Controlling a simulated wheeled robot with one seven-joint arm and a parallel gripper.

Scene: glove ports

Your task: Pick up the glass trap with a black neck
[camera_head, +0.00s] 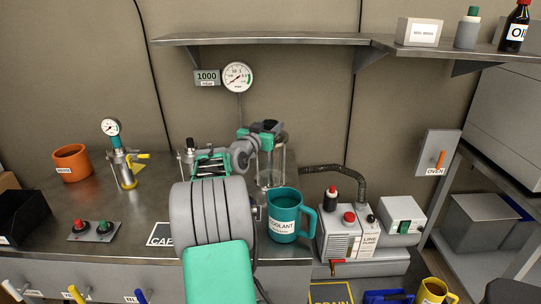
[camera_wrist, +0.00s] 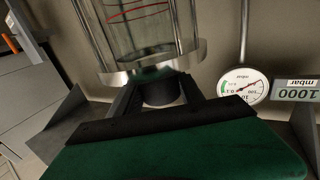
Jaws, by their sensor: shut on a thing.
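The glass trap is a clear cylinder with a metal collar and a dark neck. In the wrist view the glass trap (camera_wrist: 150,35) fills the top middle, its collar across the frame and red lines on the glass. My gripper (camera_wrist: 162,92) is shut on its black neck, one dark finger on each side. In the head view the glass trap (camera_head: 271,172) shows beyond the teal mug, below my gripper (camera_head: 266,140). My arm and the mug hide part of it, and I cannot tell whether its base touches the bench.
A teal coolant mug (camera_head: 285,214) stands close in front of the trap. A pump box (camera_head: 340,234) with a hose is at right. A gauge (camera_head: 238,77) hangs on the wall behind. An orange mug (camera_head: 72,162) and a small gauge stand (camera_head: 122,160) are at left.

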